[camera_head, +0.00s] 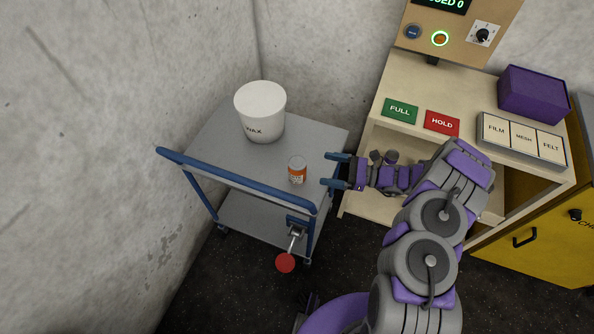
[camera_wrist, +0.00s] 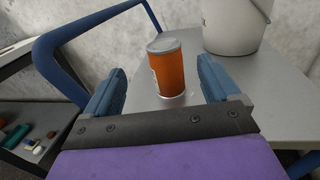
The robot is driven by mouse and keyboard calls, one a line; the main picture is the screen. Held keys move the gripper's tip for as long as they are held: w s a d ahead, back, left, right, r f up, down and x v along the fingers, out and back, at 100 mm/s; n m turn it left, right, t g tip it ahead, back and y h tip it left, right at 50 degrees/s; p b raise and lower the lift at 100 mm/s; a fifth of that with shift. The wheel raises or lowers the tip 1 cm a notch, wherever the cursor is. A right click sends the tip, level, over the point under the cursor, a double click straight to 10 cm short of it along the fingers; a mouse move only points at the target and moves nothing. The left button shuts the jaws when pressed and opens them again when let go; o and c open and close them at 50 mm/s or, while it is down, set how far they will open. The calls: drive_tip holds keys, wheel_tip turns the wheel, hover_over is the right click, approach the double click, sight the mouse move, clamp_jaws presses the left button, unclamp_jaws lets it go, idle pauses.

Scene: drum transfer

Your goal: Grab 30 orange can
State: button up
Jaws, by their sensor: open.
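A small orange can (camera_head: 297,170) with a pale lid and a white label stands upright on the grey top of a blue-railed cart (camera_head: 218,139), near its right end. In the wrist view the orange can (camera_wrist: 170,68) stands ahead of my gripper, centred between the fingers. My gripper (camera_head: 331,171) is open and empty, to the right of the can at the cart's edge. In the wrist view my gripper's two blue fingers (camera_wrist: 160,85) are spread apart, with the can apart from both.
A large white bucket marked WAX (camera_head: 260,112) stands behind the can on the cart. The blue handle rail (camera_head: 235,179) runs along the cart's front. A bench (camera_head: 395,88) with FULL and HOLD signs stands at right. A yellow cabinet (camera_head: 545,238) is beyond it.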

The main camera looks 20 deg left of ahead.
sight(292, 161)
drive_tip(key=a+b, duration=0.1)
drive_tip(key=a, duration=0.6)
drive_tip(key=a+b, duration=0.1)
drive_tip(key=a, duration=0.3)
drive_tip(key=shift+s+a+f+b, duration=0.15)
drive_tip(key=shift+s+f+b, duration=0.1)
drive_tip(key=shift+s+b, duration=0.1)
drive_tip(key=shift+a, duration=0.7)
drive_tip(key=shift+c, duration=0.3)
drive_tip(key=shift+d+r, duration=0.1)
drive_tip(key=c, duration=1.3)
drive_tip(key=shift+o, duration=0.2)
